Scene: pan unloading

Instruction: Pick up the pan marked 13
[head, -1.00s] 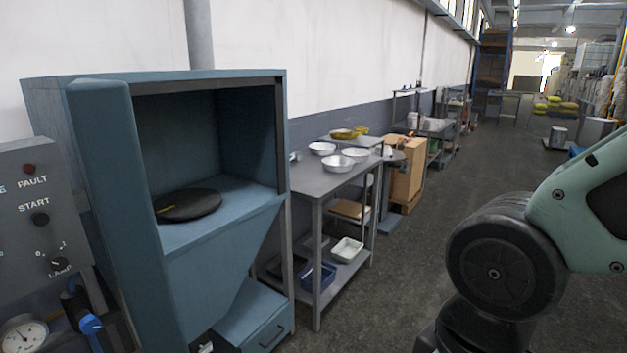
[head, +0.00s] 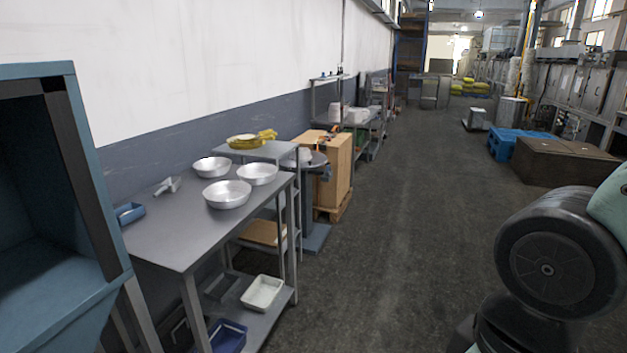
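Three round metal pans stand on a grey table (head: 180,238) in the head view: one at the back left (head: 211,166), one at the right (head: 257,174) and one in front (head: 227,194). No number can be read on any of them from here, so I cannot tell which is marked 13. My gripper is not in view; only a dark joint and pale green link of my arm show at the lower right, well apart from the table.
A blue cabinet (head: 88,180) stands close at the left. A scoop (head: 168,186) and a small blue tray (head: 130,213) lie on the table. A white bin (head: 262,293) and a blue bin (head: 226,338) sit on its lower shelf. The floor (head: 400,220) to the right is clear.

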